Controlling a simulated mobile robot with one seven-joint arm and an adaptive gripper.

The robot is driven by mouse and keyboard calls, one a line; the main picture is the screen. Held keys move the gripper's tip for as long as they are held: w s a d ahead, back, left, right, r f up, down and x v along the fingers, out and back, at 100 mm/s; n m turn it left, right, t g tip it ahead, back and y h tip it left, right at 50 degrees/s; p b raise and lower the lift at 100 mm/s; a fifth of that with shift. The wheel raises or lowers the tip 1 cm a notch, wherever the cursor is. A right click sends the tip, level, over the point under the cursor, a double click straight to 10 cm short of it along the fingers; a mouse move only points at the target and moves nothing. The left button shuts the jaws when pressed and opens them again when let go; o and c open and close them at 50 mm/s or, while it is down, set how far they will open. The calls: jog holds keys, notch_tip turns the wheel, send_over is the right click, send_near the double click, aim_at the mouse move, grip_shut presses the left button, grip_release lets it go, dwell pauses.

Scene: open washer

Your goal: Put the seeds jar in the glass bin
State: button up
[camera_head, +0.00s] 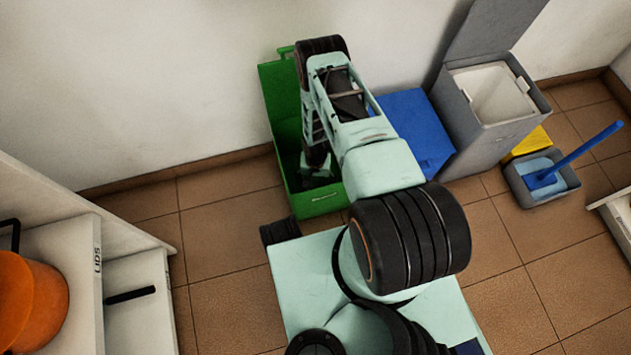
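A green bin (328,203) stands against the wall with its lid up. It may be the glass bin, but the label on its front is too small to read. My arm reaches over it, and my gripper (317,168) points down inside its opening. The gripper shows only as a small dark shape, partly hidden by the arm, so I cannot tell whether it is open or holds anything. I cannot make out a seeds jar in this view.
A blue bin (416,128) stands just right of the green one, then a grey bin (471,137) with a raised lid. A grey tub (530,196) with a blue-handled tool lies farther right. White furniture (138,310) with an orange pot (32,300) is at the left.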

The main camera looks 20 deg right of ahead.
notch_tip(320, 180, up, 12)
dwell(0.9)
